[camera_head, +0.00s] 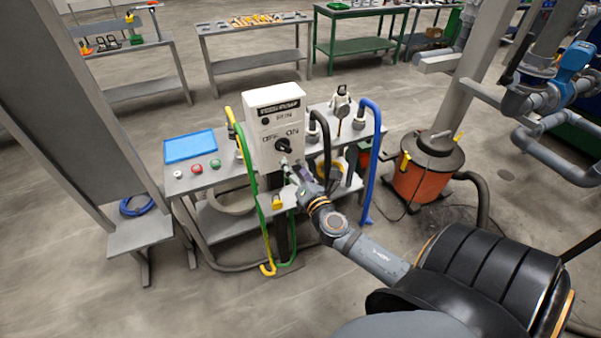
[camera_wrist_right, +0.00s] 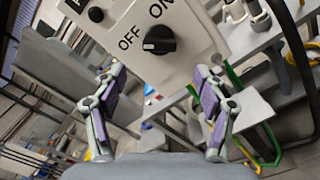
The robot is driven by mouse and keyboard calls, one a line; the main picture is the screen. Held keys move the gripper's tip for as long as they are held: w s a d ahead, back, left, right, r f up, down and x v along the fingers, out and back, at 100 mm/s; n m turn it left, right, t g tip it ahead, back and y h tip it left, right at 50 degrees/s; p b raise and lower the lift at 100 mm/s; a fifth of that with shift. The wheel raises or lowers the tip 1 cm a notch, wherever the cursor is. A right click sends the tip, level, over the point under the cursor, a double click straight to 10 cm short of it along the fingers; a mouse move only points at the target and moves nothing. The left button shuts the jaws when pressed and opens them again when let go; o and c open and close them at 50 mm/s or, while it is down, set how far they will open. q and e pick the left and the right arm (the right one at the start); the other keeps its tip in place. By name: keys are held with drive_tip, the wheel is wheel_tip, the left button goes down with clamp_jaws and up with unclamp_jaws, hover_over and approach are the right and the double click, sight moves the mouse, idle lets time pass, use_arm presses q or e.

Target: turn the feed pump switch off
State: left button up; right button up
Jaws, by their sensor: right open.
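The feed pump switch is a black rotary knob (camera_head: 284,145) on the front of a white control box (camera_head: 262,100). In the right wrist view the knob (camera_wrist_right: 159,40) sits below the printed words OFF and ON. I cannot tell for certain which word its pointer faces. My right gripper (camera_head: 288,164) is just in front of the knob in the head view. In the right wrist view its two fingers (camera_wrist_right: 158,76) are spread wide, with the knob ahead between them and apart from both. My left gripper is not in view.
A grey bench (camera_head: 213,178) carries the box, a blue tray (camera_head: 189,146) and several coloured buttons. Green and yellow hoses (camera_head: 257,200) hang left of my gripper; a blue hose (camera_head: 375,150) hangs right. An orange drum (camera_head: 424,172) stands right. Floor at front left is open.

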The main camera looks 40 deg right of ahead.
drive_tip(key=v, duration=0.4)
drive_tip(key=shift+s, duration=0.2)
drive_tip(key=s+d+f+m+g, duration=0.2)
drive_tip(key=s+f+m+g, duration=0.15)
drive_tip(key=f, duration=0.85)
drive_tip(key=s+d+f+m+g, duration=0.25)
drive_tip(key=s+f+m, duration=0.25)
drive_tip(key=f, duration=0.8)
drive_tip(key=s+d+f+m+g, duration=0.1)
drive_tip(key=s+f+m+g, duration=0.3)
drive_tip(key=f, duration=0.8)
drive_tip(key=s+a+f+m+g+y, duration=0.1)
drive_tip(key=s+a+f+m+g, duration=0.1)
drive_tip(key=s+f, duration=0.4)
drive_tip(key=s+a+f+m+g+y, duration=0.1)
drive_tip(key=s+a+f+m, duration=0.4)
drive_tip(key=s, duration=0.5)
drive_tip(key=s+a+f+m+g+y+b, duration=0.1)
drive_tip(key=s+a+f+m+g, duration=0.2)
drive_tip(key=s+f, duration=0.3)
drive_tip(key=s+a+m, duration=0.1)
drive_tip(key=s, duration=0.1)
drive_tip(key=shift+s+a+f+m+y, duration=0.25)
drive_tip(key=shift+f+m+y, duration=0.05)
drive_tip(key=shift+f+m, duration=0.05)
